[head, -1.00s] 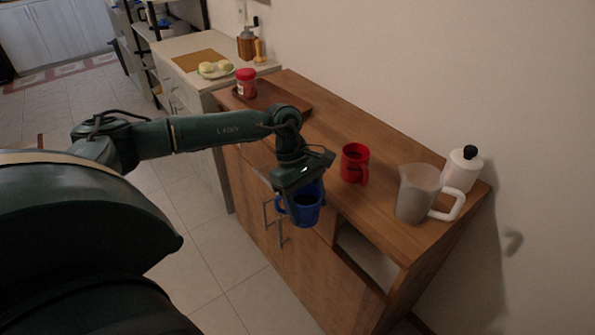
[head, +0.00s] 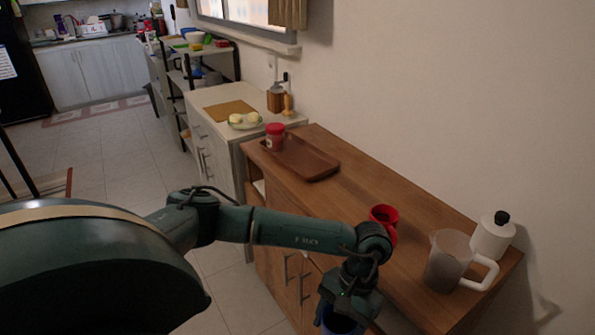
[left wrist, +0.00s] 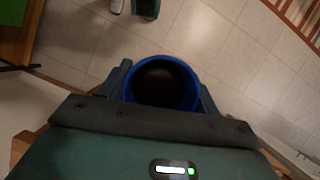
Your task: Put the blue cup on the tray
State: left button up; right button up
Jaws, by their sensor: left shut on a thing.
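My left gripper (head: 345,299) is shut on the blue cup (head: 341,322), low at the bottom edge of the head view, in front of the wooden cabinet. In the left wrist view the blue cup (left wrist: 162,63) sits between the two fingers of my left gripper (left wrist: 163,88), its round opening facing the camera and dark inside. Floor tiles show beyond it. The brown wooden tray (head: 307,161) lies on the far left part of the cabinet top, well away from the cup. A red-lidded jar (head: 274,136) stands at its left end. My right gripper is not in view.
A red mug (head: 383,218) stands on the wooden cabinet top (head: 358,188), partly hidden behind my left arm. A frosted pitcher (head: 447,262) and a white bottle (head: 493,236) stand at the right end. A plate of pale food (head: 245,121) is on the white counter.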

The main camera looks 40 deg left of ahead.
aim_at(300, 167)
jog(key=j+z, duration=0.1)
jog(key=j, duration=0.3)
jog(key=k+j+z, duration=0.15)
jog(key=j, duration=0.25)
jog(key=j+z, duration=0.1)
jog(key=j, duration=0.3)
jog(key=k+j+z, duration=0.1)
jog(key=j, duration=0.3)
jog(key=k+j+z, duration=0.15)
jog(key=j, duration=0.25)
jog(key=j+z, duration=0.1)
jog(key=j, duration=0.25)
jog(key=k+j+z, duration=0.1)
jog(key=j, duration=0.25)
jog(key=k, duration=0.1)
